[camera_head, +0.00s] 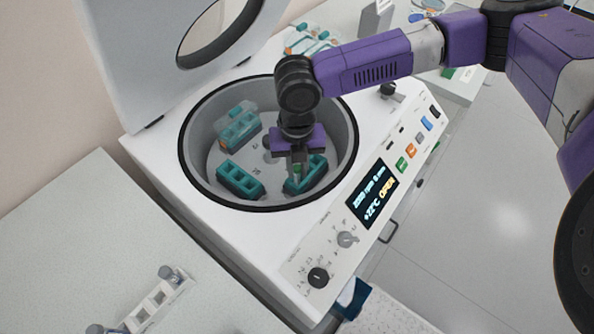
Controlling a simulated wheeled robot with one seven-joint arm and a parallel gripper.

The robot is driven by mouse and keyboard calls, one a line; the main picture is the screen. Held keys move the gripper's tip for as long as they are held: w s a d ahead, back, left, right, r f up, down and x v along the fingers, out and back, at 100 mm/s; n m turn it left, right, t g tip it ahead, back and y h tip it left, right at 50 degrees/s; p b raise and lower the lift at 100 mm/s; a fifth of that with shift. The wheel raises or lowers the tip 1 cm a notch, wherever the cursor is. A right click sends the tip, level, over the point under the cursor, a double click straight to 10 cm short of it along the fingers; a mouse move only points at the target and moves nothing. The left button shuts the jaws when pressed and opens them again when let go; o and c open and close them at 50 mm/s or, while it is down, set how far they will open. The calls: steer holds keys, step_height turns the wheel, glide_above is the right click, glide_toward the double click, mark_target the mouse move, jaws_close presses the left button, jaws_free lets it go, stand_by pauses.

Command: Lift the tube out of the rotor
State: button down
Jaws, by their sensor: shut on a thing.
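The rotor (240,155) sits in the round bowl of an open white centrifuge (270,229). It carries several teal buckets, one at the upper left (238,128), one at the lower left (240,180) and one at the right (314,176). My gripper (298,168) points down into the bowl over the right bucket. It is shut on a tube (296,170), of which only a small green part shows at the fingertips. The rest of the tube is hidden by the gripper and the bucket, so I cannot tell how deep it sits.
The raised lid (150,60) stands behind the bowl. The control panel (372,194) reads OPEN. A white rack (155,303) with grey-capped tubes stands on the left bench (90,240). Another rack (308,42) lies behind the centrifuge. The bowl's rim surrounds my gripper.

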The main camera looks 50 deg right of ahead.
step_height(320, 180, up, 19)
steer(key=shift+f+b, duration=0.2)
steer(key=shift+b, duration=0.1)
steer(key=shift+r, duration=0.1)
steer(key=shift+r+p, duration=1.9)
steer(key=shift+p, duration=0.1)
